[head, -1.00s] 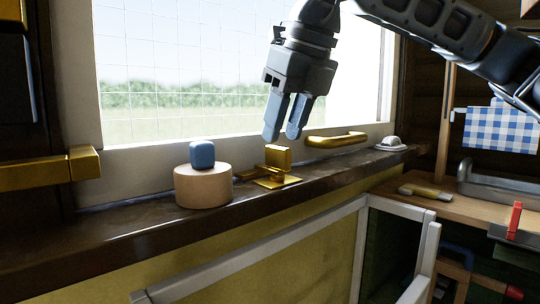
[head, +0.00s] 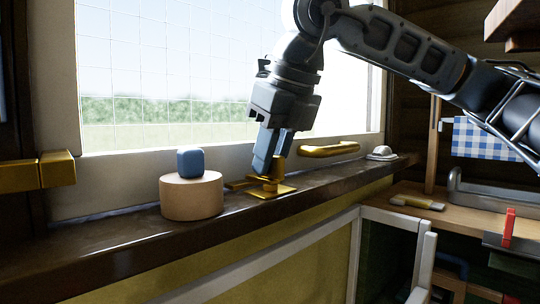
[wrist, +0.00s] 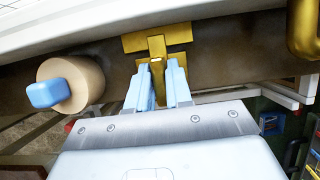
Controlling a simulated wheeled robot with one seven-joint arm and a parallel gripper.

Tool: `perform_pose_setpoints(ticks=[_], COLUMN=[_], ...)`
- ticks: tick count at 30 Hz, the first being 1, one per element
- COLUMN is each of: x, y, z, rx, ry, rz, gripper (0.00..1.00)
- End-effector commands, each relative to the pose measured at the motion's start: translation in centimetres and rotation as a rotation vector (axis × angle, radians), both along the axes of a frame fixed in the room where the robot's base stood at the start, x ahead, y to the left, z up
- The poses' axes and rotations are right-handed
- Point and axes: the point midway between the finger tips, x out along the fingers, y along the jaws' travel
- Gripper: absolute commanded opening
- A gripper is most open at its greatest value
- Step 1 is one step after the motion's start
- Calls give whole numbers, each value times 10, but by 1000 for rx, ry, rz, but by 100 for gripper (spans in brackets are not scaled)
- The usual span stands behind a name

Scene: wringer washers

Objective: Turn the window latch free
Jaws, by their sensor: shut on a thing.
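The brass window latch (head: 270,189) sits on the dark sill below the window, with a flat plate and an upright tab. In the wrist view the latch (wrist: 157,42) lies straight ahead, its tab between the fingertips. My gripper (head: 268,170) reaches down from above and is shut on the latch's tab; the fingers (wrist: 158,80) show on both sides of it. The fingers hide part of the tab in the head view.
A round wooden block (head: 192,196) with a blue cube (head: 190,162) on top stands just left of the latch. A brass handle (head: 329,149) is to the right, with a white object (head: 381,153) beyond. A wooden counter (head: 460,214) lies at right.

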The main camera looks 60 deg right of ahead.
Motion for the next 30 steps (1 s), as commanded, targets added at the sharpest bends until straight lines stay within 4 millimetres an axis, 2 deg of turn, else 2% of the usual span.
perform_pose_setpoints(ticks=[3,17,30], x=[0,0,0], y=[0,0,0], z=[0,-1,-1], rx=[0,2,3], ry=[0,0,-2], rz=[0,67,422], gripper=[0,0,0])
